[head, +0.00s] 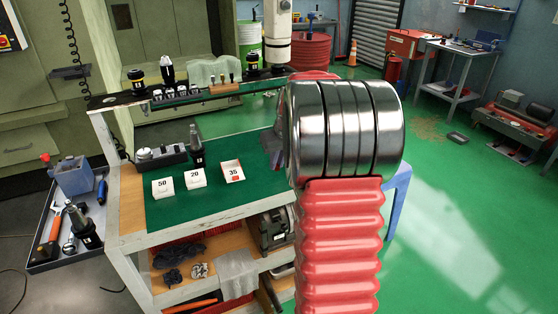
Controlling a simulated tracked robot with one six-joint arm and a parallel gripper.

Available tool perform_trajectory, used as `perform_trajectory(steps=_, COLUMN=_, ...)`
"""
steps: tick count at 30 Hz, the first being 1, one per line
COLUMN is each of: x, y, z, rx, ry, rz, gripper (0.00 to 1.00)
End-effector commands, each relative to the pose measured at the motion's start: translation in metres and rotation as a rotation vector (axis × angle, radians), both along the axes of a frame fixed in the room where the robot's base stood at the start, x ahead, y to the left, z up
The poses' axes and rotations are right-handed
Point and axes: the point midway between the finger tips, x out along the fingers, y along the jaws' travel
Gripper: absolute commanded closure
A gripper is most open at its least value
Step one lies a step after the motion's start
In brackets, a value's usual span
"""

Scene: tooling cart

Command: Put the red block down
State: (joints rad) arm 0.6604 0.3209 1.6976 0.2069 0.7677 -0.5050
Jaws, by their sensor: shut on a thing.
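My own arm, with silver rings and a red ribbed sleeve, fills the middle right of the head view. My gripper cannot be made out; the arm hides the area behind it. I cannot make out a red block for certain either. The tooling cart (225,143) has a green mat on its top. Three white cards or boxes stand on the mat, marked 50 (162,188), 20 (195,179) and 35 (232,172). The one marked 35 has a small red patch at its lower edge.
A dark holder with a knob (160,157) and a black-and-silver tool holder (197,148) stand on the mat's left rear. A raised rack (130,99) runs along the cart's back. The mat's front is clear. A side tray (42,250) holds tools at left.

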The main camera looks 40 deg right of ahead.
Motion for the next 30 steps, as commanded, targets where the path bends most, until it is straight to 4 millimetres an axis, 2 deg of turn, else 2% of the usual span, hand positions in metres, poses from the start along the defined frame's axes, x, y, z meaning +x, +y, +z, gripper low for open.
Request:
perform_trajectory(steps=8, x=0.003, y=0.044, z=-0.012, rx=-0.001, ry=0.000, rz=0.035, gripper=1.00)
perform_trajectory(steps=14, x=0.006, y=0.085, z=-0.023, rx=0.000, ry=0.001, rz=0.068, gripper=1.00)
perform_trajectory(steps=17, x=0.008, y=0.112, z=-0.030, rx=0.000, ry=0.000, rz=0.090, gripper=1.00)
perform_trajectory(steps=30, x=0.020, y=0.261, z=-0.072, rx=-0.001, ry=0.000, rz=0.208, gripper=1.00)
